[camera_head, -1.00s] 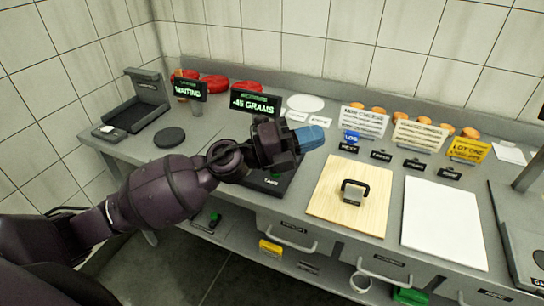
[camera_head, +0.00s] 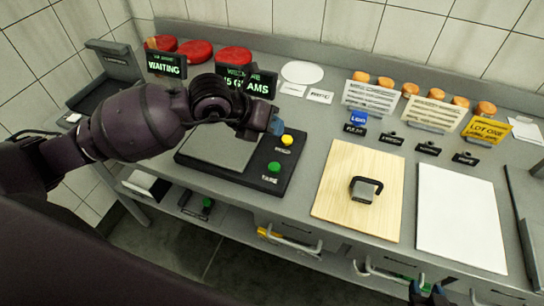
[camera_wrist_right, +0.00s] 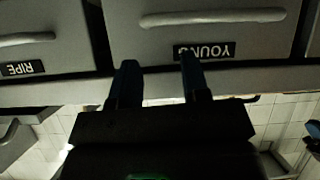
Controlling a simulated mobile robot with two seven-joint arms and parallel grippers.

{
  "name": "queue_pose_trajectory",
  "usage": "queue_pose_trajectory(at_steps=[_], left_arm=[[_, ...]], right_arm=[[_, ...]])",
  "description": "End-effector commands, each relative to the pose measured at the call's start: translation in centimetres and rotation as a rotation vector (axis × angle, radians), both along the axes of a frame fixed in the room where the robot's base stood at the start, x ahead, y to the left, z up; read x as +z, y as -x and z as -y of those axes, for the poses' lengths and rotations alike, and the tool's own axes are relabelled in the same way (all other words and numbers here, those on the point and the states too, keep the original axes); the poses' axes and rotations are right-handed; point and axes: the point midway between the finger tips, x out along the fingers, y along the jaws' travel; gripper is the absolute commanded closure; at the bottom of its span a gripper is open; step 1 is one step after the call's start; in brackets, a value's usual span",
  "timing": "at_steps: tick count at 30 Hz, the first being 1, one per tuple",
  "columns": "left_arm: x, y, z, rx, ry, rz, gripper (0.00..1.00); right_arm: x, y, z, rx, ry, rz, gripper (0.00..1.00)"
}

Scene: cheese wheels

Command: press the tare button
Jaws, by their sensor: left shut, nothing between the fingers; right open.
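The scale (camera_head: 222,148) is a black unit with a grey square plate on the counter. On its right side are a green button (camera_head: 274,167), with a TARE label just below it, and a yellow button (camera_head: 287,140) farther back. My left gripper (camera_head: 276,126) is shut and empty, its blue fingertips just behind the yellow button in the picture; its height is hard to tell. The scale's display (camera_head: 255,86) is partly hidden by my left arm; GRAMS is partly readable. My right gripper (camera_head: 429,294) is open at the bottom right; it also shows in the right wrist view (camera_wrist_right: 160,82).
A wooden board (camera_head: 335,205) with a handled tool (camera_head: 364,189) lies right of the scale. A white sheet (camera_head: 460,218) lies farther right. Signs (camera_head: 369,97) and orange-brown wheels (camera_head: 410,89) line the back. The right gripper faces a drawer labelled YOUNG (camera_wrist_right: 205,22).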

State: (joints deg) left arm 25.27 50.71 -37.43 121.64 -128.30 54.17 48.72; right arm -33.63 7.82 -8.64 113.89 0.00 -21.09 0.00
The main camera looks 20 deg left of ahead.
Motion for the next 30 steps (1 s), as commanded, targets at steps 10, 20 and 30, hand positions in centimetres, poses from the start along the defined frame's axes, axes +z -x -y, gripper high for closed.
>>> queue_pose_trajectory(at_steps=[10,20,30], left_arm=[[-0.3,0.2,-0.2,0.040,0.007,-0.047,1.00],[-0.8,0.2,-0.2,0.039,0.007,-0.046,1.00],[-4.1,0.2,-0.2,0.040,0.007,-0.049,1.00]], right_arm=[[-0.7,1.4,0.5,-0.004,0.008,-0.027,0.57],[-0.6,0.7,0.4,0.000,0.008,-0.012,0.57],[-2.9,0.5,0.2,0.002,0.006,-0.015,0.57]])
